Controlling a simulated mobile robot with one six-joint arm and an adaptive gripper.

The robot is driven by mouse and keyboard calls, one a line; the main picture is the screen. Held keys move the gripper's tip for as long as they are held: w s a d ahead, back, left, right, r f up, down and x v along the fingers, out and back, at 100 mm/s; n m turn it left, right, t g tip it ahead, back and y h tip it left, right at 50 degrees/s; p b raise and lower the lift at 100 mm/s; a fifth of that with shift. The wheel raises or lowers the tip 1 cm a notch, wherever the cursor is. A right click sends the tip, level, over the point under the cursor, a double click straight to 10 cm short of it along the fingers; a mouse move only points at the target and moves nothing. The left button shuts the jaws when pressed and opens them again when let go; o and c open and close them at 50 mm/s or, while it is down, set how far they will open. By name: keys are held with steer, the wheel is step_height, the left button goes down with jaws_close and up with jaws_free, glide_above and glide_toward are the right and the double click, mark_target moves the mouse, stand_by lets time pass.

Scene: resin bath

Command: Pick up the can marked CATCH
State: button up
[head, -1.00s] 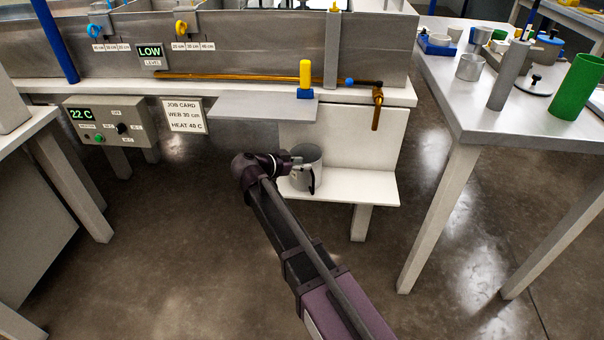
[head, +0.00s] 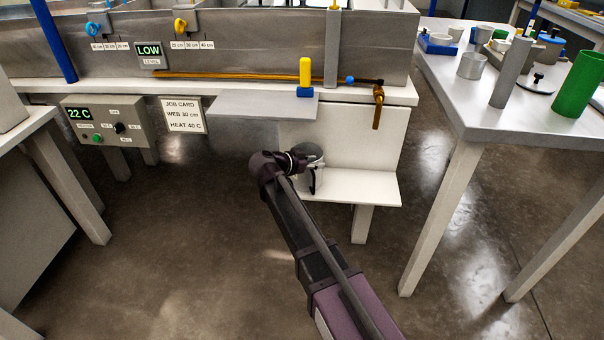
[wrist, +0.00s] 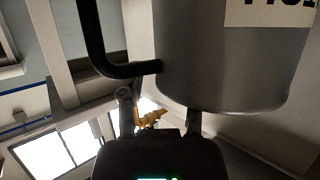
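The grey metal can (head: 305,187) with a black handle stands on the low white shelf below the bath in the head view. In the wrist view the can (wrist: 225,70) fills the upper right, with its black handle (wrist: 97,45) to the left. A pale label with dark letters shows at the top right, but it is cut off and I cannot read the word. My gripper (wrist: 158,108) has its two fingers apart just below the can's edge, with nothing seen between them but background. In the head view my wrist hides part of the can's left side.
A steel ledge (head: 262,107) with a yellow-handled item (head: 306,75) juts out above the can. A brass tap (head: 378,105) hangs to its right. The right table (head: 540,125) holds a green cylinder (head: 577,88) and several containers. The floor in front is clear.

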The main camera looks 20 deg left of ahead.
stand_by(0.4)
jaws_close()
steer(key=shift+r, duration=0.15)
step_height(320, 180, up, 3)
steer(key=p, duration=0.3)
steer(key=s+d+r+p, duration=0.1)
steer(key=s+d+p, duration=0.1)
steer(key=s, duration=1.4)
steer(key=shift+r, duration=0.35)
